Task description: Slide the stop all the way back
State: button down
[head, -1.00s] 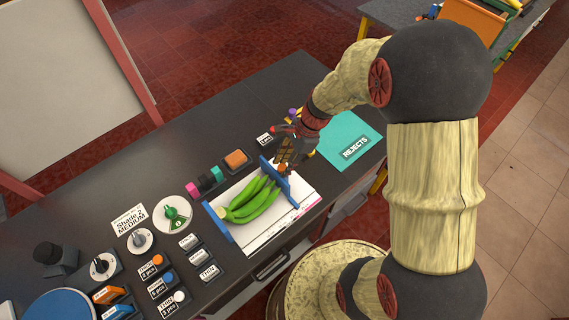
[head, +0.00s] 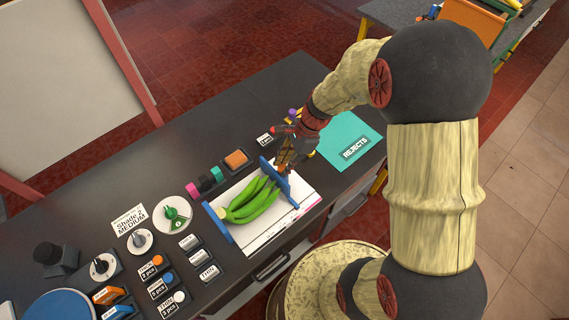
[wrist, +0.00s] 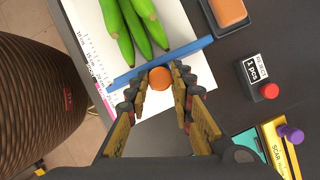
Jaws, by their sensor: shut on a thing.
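The stop is a blue bar (head: 273,178) across the white ruled board (head: 247,238), at the board's far end in the head view. In the wrist view the blue bar (wrist: 192,48) runs slantwise across the board, and its round orange knob (wrist: 160,78) sits on my gripper's side. My gripper (wrist: 160,84) is shut on the knob, one finger on each side of it. In the head view my gripper (head: 283,166) hides most of the knob. Green bananas (head: 252,201) lie on the board between the stop and a blue end plate (head: 219,222).
A teal rejects mat (head: 348,139) lies beyond my gripper. An orange block in a dark holder (head: 236,159) stands beside the board. Several labelled buttons and dials (head: 140,240) fill the counter at left. A labelled red button (wrist: 269,90) is right of the stop in the wrist view.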

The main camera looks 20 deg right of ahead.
jog(key=shift+d, duration=0.1)
jog(key=d, duration=0.1)
jog(key=w+d, duration=0.1)
jog(key=w+d+p, duration=0.1)
jog(key=d, duration=0.1)
jog(key=shift+d, duration=0.1)
jog(key=c, duration=1.8)
grip_release()
jog(key=v, duration=1.2)
